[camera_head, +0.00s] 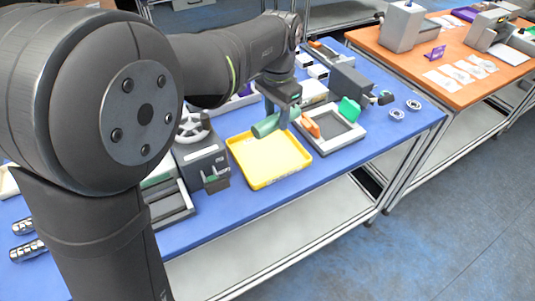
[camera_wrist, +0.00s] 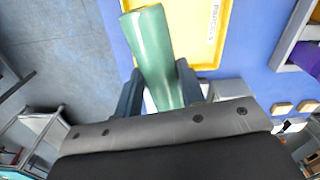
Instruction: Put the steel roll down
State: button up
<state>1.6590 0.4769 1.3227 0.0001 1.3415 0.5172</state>
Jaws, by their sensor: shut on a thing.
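The steel roll (camera_head: 266,126) is a smooth, glossy green cylinder held by my gripper (camera_head: 284,112). It also shows in the wrist view (camera_wrist: 151,45), where the gripper's two dark fingers (camera_wrist: 160,88) are shut on its sides. Its far end extends away from the fingers. A yellow tray (camera_head: 270,172) lies on the blue table below and in front of the roll. In the wrist view the roll overlaps the edge of the tray (camera_wrist: 207,25), which has a printed label. The gap between roll and tray is hard to judge.
A grey-white framed bin (camera_head: 345,149) with an orange item (camera_head: 310,126) at its edge stands right of the tray. A dark device with a handwheel (camera_head: 200,155) stands left. A green item (camera_head: 349,110) is behind the bin. The blue table (camera_head: 290,202) is bare in front of the tray.

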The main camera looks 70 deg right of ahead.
jog(key=s+a+f+m, duration=0.2)
jog(key=s+a, duration=0.2)
jog(key=s, duration=0.3)
send_over(268, 154)
notch_tip(268, 154, down, 7)
jog(key=shift+a+f, duration=0.1)
jog(key=shift+f, duration=2.05)
jog(key=shift+f, duration=0.1)
jog(key=o, duration=1.2)
jog(key=shift+f, duration=0.1)
jog(key=shift+o, duration=0.2)
notch_tip(268, 154, up, 12)
jog(key=shift+r, duration=0.2)
